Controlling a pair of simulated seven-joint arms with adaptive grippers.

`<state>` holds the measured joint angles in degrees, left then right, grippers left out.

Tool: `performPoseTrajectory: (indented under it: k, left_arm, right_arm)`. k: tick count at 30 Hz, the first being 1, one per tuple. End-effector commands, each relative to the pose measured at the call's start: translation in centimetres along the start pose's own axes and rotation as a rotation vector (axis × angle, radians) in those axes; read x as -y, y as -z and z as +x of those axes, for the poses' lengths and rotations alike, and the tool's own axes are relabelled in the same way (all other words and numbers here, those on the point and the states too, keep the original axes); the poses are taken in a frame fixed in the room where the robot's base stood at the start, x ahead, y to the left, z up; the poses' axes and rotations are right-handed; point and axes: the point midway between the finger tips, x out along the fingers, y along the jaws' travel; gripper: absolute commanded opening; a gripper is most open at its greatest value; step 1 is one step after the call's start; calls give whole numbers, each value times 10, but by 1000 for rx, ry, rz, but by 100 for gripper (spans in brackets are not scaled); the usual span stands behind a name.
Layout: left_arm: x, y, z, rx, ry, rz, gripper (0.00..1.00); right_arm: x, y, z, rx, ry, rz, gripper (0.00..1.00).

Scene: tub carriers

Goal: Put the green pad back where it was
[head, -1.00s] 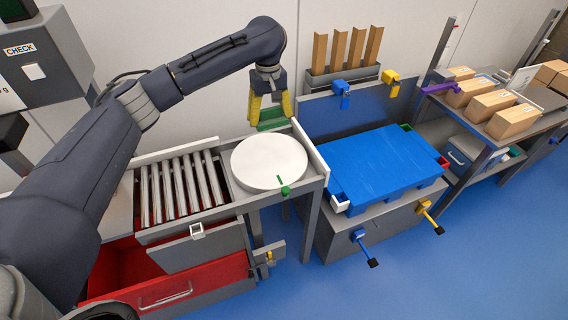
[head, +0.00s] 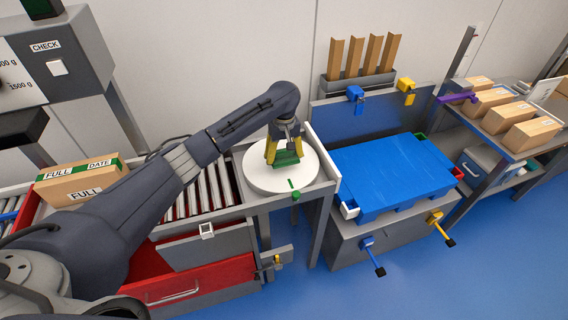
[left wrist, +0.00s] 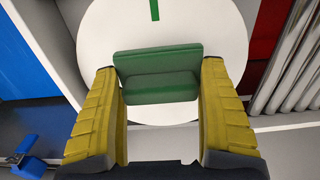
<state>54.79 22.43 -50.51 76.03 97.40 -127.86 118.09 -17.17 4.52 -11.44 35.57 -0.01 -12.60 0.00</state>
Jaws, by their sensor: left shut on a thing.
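The green pad (head: 287,158) is between the yellow fingers of my left gripper (head: 285,155), over the white round turntable (head: 252,178). In the left wrist view the green pad (left wrist: 158,75) lies across the gap between the fingertips of the left gripper (left wrist: 160,98), with the white disc (left wrist: 215,30) behind it. The left gripper is shut on the pad. I cannot tell whether the pad touches the disc. A green mark (left wrist: 154,10) shows on the disc. My right gripper is not in view.
Rollers (head: 216,187) lie left of the turntable, above an open red drawer (head: 213,274). A cardboard box marked FULL (head: 80,186) stands at the left. A blue pallet (head: 390,170) lies to the right, with a shelf of boxes (head: 533,133) beyond.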

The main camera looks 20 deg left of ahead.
Motion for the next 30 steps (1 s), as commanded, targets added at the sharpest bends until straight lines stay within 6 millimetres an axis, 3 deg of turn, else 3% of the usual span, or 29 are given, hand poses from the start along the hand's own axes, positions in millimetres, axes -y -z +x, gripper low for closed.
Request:
performPoseTrajectory:
  k: [12,23,24,30]
  left_arm:
    - [0,-1,41,2,1,0,37]
    - [0,0,44,0,0,0,37]
    - [0,0,44,1,0,0,80]
    - [0,-1,44,1,0,0,100]
  right_arm:
    - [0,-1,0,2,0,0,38]
    - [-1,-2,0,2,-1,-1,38]
    - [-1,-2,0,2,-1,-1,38]
    - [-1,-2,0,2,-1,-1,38]
